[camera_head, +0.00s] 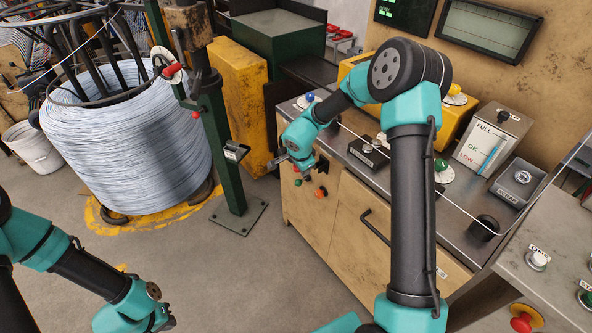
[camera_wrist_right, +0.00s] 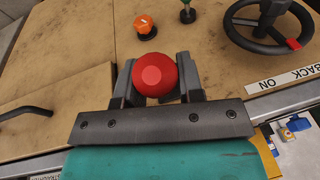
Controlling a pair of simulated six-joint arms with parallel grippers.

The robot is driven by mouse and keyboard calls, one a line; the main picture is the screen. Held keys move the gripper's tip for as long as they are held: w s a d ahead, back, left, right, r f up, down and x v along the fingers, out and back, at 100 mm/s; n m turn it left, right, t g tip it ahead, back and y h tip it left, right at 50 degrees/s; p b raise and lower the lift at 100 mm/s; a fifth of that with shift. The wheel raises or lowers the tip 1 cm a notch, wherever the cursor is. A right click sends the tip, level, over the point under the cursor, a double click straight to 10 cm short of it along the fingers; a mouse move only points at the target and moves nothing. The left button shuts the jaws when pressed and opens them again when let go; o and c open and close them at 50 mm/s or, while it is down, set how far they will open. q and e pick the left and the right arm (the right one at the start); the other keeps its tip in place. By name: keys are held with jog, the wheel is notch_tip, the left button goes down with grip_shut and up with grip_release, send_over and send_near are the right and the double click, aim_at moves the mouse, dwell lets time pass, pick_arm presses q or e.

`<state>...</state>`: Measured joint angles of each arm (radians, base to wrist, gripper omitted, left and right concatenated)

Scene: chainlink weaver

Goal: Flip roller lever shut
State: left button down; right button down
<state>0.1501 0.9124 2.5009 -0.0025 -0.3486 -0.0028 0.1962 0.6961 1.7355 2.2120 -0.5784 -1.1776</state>
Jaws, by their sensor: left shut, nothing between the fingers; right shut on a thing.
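In the right wrist view, my right gripper (camera_wrist_right: 157,88) has its two fingers closed on either side of a red ball knob (camera_wrist_right: 155,74). What the knob is mounted on is hidden behind it and the gripper. In the head view, my right gripper (camera_head: 303,170) is small, at the left end of the wooden cabinet front. My left gripper (camera_head: 166,322) is low at the left, partly cut off by the bottom edge, shut and empty. A red-handled lever (camera_head: 172,71) is on the green post (camera_head: 228,165), apart from both grippers. I cannot tell which part is the roller lever.
An orange knob (camera_wrist_right: 145,26), a green-topped stick (camera_wrist_right: 187,12) and a black handwheel (camera_wrist_right: 268,25) are close to the gripped knob. A large wire coil (camera_head: 130,135) stands at the left. Control boxes line the counter. The floor between coil and cabinet is mostly clear.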

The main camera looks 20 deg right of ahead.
jog(key=shift+w+d+r, duration=0.1)
jog(key=shift+d+r, duration=0.15)
jog(key=c, duration=0.8)
grip_release()
jog(key=shift+o, duration=0.2)
jog(key=shift+r, duration=0.1)
jog(key=v, duration=1.7)
jog(key=shift+a, duration=0.2)
